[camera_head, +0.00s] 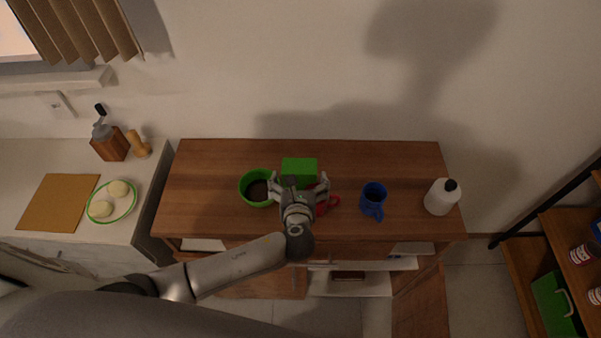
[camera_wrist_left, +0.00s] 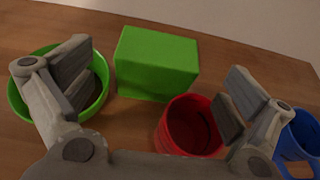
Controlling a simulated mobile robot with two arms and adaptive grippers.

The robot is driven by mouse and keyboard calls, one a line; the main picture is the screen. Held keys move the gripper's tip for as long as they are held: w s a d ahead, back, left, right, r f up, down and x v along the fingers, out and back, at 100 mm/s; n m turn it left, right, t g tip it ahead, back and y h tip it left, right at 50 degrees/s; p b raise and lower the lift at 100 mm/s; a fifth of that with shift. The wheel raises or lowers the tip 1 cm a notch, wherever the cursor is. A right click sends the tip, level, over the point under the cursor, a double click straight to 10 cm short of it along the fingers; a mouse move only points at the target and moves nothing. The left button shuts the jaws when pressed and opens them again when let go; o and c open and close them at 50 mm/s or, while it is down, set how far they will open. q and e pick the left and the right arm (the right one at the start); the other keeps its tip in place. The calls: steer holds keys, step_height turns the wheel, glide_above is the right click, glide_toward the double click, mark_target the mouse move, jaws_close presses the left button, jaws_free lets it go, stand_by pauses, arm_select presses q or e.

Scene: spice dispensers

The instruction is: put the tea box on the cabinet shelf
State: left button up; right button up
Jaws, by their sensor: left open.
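The tea box appears to be the green box (camera_head: 300,168) on the wooden cabinet top, between a green bowl and a red mug. In the left wrist view the green box (camera_wrist_left: 157,62) stands just beyond and between the fingers, not touched. My left gripper (camera_head: 299,183) is open and empty above the cabinet top, in front of the box; its spread fingers also show in the left wrist view (camera_wrist_left: 155,88). The wooden cabinet (camera_head: 220,222) has its shelves below the top; a pale shelf (camera_head: 345,284) shows partly. My right gripper is not in view.
The green bowl (camera_head: 250,190) is left of the box. The red mug (camera_wrist_left: 190,128) is close to my right finger in the wrist view. A blue mug (camera_head: 373,200) and a white bottle (camera_head: 440,197) stand farther right. The cabinet top's back right is clear.

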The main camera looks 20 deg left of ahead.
mark_target(300, 167)
arm_select(q)
steer(key=shift+w+a+f, duration=0.15)
steer(key=shift+w+a, duration=0.05)
steer(key=shift+w, duration=0.35)
steer(key=x, duration=0.3)
steer(key=shift+w+p, duration=0.1)
steer(key=shift+p, duration=0.2)
steer(key=shift+w+f, duration=0.25)
steer(key=shift+w, duration=0.05)
steer(key=shift+w+a, duration=0.1)
steer(key=shift+a, duration=0.05)
steer(key=c, duration=1.3)
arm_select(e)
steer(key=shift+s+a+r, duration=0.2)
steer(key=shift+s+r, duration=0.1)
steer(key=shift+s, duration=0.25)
